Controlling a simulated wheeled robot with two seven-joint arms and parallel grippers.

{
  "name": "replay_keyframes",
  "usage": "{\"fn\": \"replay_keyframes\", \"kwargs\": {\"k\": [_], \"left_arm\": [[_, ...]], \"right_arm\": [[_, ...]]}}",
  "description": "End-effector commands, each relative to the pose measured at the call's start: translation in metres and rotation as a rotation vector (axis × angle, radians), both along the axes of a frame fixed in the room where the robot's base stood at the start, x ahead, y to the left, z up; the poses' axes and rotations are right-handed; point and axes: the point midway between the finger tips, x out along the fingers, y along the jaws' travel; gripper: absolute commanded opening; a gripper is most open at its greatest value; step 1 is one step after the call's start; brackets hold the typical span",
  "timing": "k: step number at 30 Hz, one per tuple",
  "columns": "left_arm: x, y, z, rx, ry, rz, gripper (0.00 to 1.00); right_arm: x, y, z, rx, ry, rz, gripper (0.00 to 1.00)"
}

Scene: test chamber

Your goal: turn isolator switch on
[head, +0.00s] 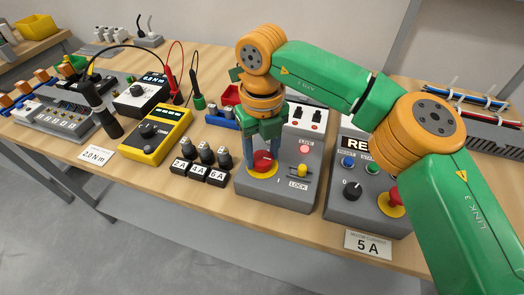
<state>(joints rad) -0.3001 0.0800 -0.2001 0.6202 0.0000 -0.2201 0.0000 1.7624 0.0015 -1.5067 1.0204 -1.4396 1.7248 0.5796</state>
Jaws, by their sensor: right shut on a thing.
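The isolator switch is a grey box (290,196) near the middle of the bench's front edge. It has a red rotary knob (263,162) on a yellow plate. A lit red lamp (305,149) marked LINE and a yellow part (301,171) by the word LOCK sit to the knob's right. My right gripper (263,158) points down over the box and is shut on the red knob, its fingers on either side of it. The gripper hides part of the box top and the knob's pointer. My left gripper is not in view.
A control box (365,203) with a black dial and red button stands close on the right. A 5 A card (368,244) lies before it. Small fuse holders (204,166), a yellow meter (156,135) and a test box (140,98) with leads stand left.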

Motion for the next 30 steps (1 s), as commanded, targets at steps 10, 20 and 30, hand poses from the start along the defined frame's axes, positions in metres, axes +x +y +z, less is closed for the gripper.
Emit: {"fn": "replay_keyframes", "kwargs": {"k": [10,20,30], "left_arm": [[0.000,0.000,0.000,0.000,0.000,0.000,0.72],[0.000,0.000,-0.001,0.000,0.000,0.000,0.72],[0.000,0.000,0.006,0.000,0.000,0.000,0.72]], "right_arm": [[0.001,0.000,0.001,0.001,-0.002,-0.001,0.84],[0.001,0.000,0.007,0.000,-0.002,-0.002,0.84],[0.000,0.000,0.070,0.000,-0.002,-0.001,0.84]]}}
